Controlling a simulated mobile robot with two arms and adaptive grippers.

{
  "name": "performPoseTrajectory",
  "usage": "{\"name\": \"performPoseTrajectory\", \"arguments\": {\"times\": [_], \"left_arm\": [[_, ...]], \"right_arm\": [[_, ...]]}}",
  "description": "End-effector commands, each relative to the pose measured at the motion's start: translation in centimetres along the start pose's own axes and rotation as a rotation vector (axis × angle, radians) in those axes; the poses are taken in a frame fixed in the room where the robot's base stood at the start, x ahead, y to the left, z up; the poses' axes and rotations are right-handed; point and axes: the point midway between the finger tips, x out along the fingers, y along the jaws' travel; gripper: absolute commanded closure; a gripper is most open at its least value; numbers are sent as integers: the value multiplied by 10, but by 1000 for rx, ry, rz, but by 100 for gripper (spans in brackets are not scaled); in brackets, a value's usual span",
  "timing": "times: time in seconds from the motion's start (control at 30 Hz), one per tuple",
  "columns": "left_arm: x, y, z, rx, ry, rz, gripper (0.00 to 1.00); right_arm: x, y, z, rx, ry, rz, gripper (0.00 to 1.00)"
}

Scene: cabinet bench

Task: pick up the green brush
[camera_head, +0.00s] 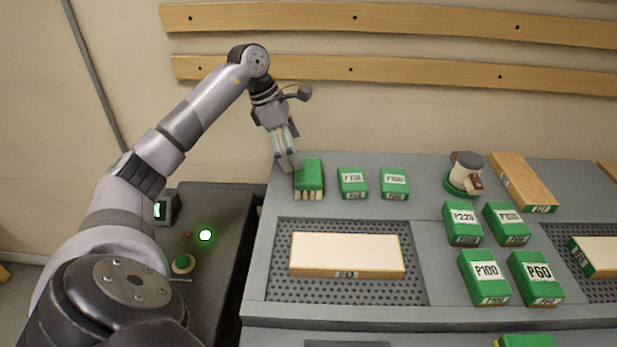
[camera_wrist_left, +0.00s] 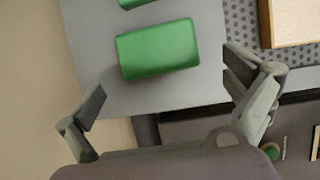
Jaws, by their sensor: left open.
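The green brush (camera_head: 309,173) lies on the grey bench at its back left corner, with pale bristles along its front edge. My left gripper (camera_head: 289,163) points down just at the left end of the brush and partly overlaps it in the head view. Its jaws are open and empty. In the left wrist view the brush's smooth green back (camera_wrist_left: 158,50) shows ahead of the spread fingers (camera_wrist_left: 168,92), apart from both. Its bristles are hidden there. My right gripper is not in view.
Several green labelled blocks stand right of the brush, the nearest one (camera_head: 353,182) close by. A pale board (camera_head: 346,254) lies on the perforated mat (camera_head: 415,290) in front. A lower grey surface with a green button (camera_head: 183,263) is at left.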

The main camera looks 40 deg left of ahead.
Motion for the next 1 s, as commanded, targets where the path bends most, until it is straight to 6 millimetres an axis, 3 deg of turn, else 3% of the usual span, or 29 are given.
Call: {"name": "performPoseTrajectory", "arguments": {"times": [0.1,0.37,0.7,1.0], "left_arm": [[20,0,1,0,-2,-2,0],[39,0,1,-1,-2,-1,0],[83,2,2,-1,-2,0,0],[85,3,2,0,-2,2,3]], "right_arm": [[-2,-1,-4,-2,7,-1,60],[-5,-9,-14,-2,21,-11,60],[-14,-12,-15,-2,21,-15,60],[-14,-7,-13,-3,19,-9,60]]}}
